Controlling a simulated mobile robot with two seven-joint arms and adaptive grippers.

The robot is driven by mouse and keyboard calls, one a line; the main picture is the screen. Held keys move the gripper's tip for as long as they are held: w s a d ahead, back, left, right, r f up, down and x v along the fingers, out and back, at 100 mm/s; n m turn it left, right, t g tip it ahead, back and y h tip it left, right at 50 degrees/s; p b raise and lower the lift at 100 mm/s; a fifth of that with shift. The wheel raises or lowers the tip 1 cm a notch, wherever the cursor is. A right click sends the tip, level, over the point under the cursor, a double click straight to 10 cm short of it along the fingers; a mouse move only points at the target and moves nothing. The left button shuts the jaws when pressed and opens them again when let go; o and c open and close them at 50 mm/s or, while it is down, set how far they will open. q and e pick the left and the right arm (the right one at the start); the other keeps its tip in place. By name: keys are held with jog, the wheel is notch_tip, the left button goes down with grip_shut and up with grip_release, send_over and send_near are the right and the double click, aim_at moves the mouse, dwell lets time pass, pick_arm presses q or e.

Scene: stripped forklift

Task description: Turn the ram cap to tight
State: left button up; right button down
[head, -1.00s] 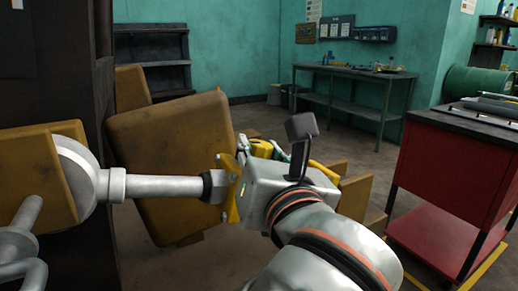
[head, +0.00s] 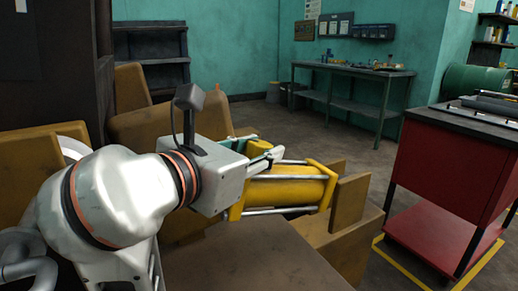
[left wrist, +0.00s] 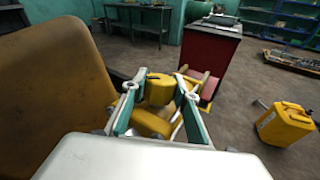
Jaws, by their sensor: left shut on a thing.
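The ram is a yellow cylinder with silver tie rods (head: 290,192), lying level right of my left wrist in the head view. The yellow ram cap (head: 258,147) sits on top of it, partly hidden by my gripper. My left gripper (head: 257,152) is shut on the cap, with a teal finger behind it and a pale finger in front. In the left wrist view the cap (left wrist: 159,89) stands between the two teal-padded fingers of the gripper (left wrist: 160,98). Any mark for tight cannot be seen. My right gripper is not in view.
Worn ochre forklift plates (head: 166,120) stand close behind my left arm, and others (head: 345,222) at the ram's right end. A red cart (head: 447,175) stands at right. A yellow jug (left wrist: 284,123) stands on the floor at right in the left wrist view. Open floor lies beyond the ram.

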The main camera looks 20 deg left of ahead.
pick_arm(q)
jog(key=shift+m+g+h, duration=0.4)
jog(key=shift+h, duration=0.4)
jog(key=shift+f, duration=0.1)
jog(key=o, duration=1.2)
jog(key=shift+c, duration=0.2)
